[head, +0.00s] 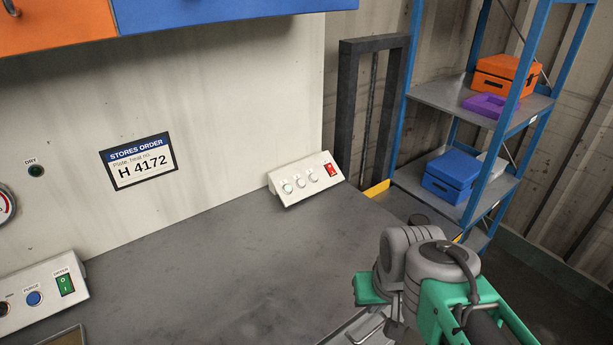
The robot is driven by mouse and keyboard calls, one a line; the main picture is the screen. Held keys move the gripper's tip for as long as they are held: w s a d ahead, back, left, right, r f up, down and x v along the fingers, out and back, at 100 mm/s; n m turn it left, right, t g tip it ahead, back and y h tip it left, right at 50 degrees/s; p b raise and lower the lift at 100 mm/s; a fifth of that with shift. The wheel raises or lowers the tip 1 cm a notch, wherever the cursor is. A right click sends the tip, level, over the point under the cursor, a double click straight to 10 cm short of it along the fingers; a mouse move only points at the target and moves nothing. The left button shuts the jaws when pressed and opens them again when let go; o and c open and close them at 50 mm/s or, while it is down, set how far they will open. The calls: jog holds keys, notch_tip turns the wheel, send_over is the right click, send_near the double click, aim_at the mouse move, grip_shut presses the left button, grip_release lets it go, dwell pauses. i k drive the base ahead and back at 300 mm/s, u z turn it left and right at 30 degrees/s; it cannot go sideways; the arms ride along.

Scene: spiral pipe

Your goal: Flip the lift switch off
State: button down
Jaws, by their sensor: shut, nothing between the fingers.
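A white sloped control box (300,190) sits at the back of the dark worktop, near its right end. A red rocker switch (331,170) is at the right end of its face, and no readable label names it as the lift switch. I cannot tell which side of the rocker is pressed. My gripper's fingers do not show.
A second white box (40,292) at the lower left carries a blue button and a green rocker (65,285). A dark upright frame (345,110) stands behind the worktop's right end. Blue shelving (440,92) with boxes is at the right. The worktop (210,265) between is clear.

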aim_at(328, 167)
jog(key=k, duration=0.5)
jog(key=z, duration=1)
jog(key=i, duration=0.9)
jog(key=u, duration=2.25)
